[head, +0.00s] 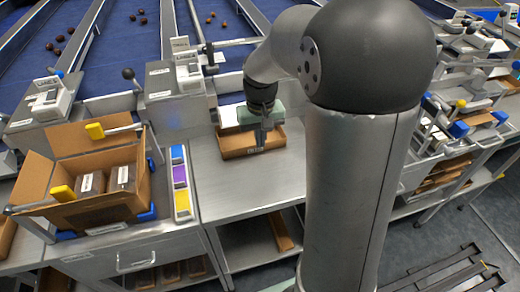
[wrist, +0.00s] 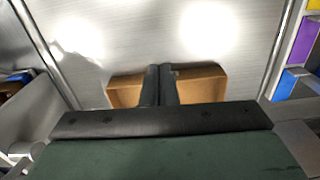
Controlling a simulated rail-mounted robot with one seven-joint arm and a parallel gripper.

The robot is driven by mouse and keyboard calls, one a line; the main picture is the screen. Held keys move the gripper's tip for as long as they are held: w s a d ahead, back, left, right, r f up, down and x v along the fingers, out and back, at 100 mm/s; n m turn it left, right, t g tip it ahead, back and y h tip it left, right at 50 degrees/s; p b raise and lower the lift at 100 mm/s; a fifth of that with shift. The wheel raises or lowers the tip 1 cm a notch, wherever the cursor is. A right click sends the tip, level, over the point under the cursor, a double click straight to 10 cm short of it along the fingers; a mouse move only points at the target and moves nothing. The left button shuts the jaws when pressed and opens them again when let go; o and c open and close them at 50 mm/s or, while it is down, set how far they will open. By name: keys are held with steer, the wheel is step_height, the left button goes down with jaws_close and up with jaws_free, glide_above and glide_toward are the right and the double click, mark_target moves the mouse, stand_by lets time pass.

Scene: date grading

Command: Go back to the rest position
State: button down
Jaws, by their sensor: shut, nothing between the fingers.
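My gripper (head: 261,142) hangs from my arm over the steel bench in the head view, its fingers pointing down by an open cardboard box. In the wrist view my gripper (wrist: 160,70) shows two dark fingers pressed together with nothing between them. The small cardboard box (head: 232,152) stands on the bench behind or under the fingers. It also shows in the wrist view (wrist: 203,90), partly covered by the fingers and gripper body. I cannot tell whether the fingertips are inside its rim or above it.
An open carton (head: 36,180) with dark labelled packs stands on the left. A strip of blue, purple and yellow panels (head: 181,182) lies beside it. The bench top (head: 245,185) is clear in front of the box. Blue belts (head: 140,40) carry dates at the back.

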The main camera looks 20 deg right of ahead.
steer(key=s+a, duration=0.2)
steer(key=s, duration=0.8)
steer(key=s+a+n, duration=0.1)
steer(key=s+a, duration=0.2)
steer(key=s, duration=0.6)
steer(key=shift+s+r, duration=0.4)
steer(key=shift+r, duration=0.05)
